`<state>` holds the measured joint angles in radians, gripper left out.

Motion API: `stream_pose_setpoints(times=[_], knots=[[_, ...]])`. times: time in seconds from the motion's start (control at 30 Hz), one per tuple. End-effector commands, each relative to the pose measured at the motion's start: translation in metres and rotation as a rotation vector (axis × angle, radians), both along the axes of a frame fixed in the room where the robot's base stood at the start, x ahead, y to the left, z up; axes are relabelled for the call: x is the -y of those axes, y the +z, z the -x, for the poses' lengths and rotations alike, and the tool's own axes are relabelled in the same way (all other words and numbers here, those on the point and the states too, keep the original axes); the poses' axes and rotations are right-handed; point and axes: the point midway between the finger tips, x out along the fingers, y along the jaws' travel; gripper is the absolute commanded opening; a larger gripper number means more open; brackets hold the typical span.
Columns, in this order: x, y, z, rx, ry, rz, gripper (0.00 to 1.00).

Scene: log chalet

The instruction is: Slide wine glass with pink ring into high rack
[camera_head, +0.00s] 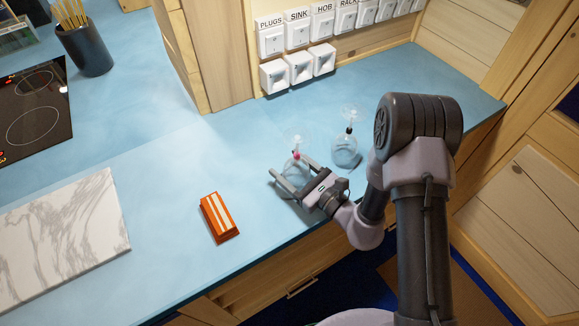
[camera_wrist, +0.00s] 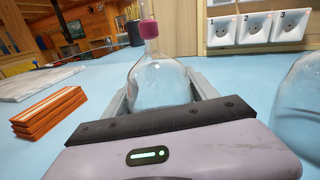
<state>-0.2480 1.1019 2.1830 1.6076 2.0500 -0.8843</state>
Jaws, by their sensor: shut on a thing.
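The wine glass with the pink ring (camera_head: 296,167) stands upside down on the blue counter, its foot up and the pink ring on its stem. It also shows in the wrist view, with its bowl (camera_wrist: 160,85) between the fingers and the ring (camera_wrist: 148,28) above. My gripper (camera_head: 291,181) is low over the counter and shut on the bowl of this glass. A second upside-down wine glass with a black ring (camera_head: 346,150) stands to the right, apart from my gripper. Its bowl (camera_wrist: 300,100) shows at the right edge of the wrist view. The high rack is not in view.
An orange-and-cream striped block (camera_head: 219,217) lies left of my gripper. A marble board (camera_head: 62,240), a dark hob (camera_head: 35,110) and a utensil pot (camera_head: 88,50) are farther left. Labelled switches (camera_head: 298,36) and sockets (camera_head: 299,68) line the back wall. A wooden upright (camera_head: 207,50) stands behind.

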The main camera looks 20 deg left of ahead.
Motion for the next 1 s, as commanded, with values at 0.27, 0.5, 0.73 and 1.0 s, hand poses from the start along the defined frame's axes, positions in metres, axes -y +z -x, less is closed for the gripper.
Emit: stream_pose_setpoints(times=[0.27, 0.5, 0.73, 1.0], knots=[[0.000, -0.003, 0.000, 0.000, 0.000, 0.000, 0.88], [0.000, -0.002, 0.000, 0.000, 0.000, 0.000, 0.88], [0.000, -0.002, 0.000, 0.000, 0.001, 0.000, 0.88], [0.044, -0.003, 0.022, -0.004, -0.004, 0.001, 0.88]])
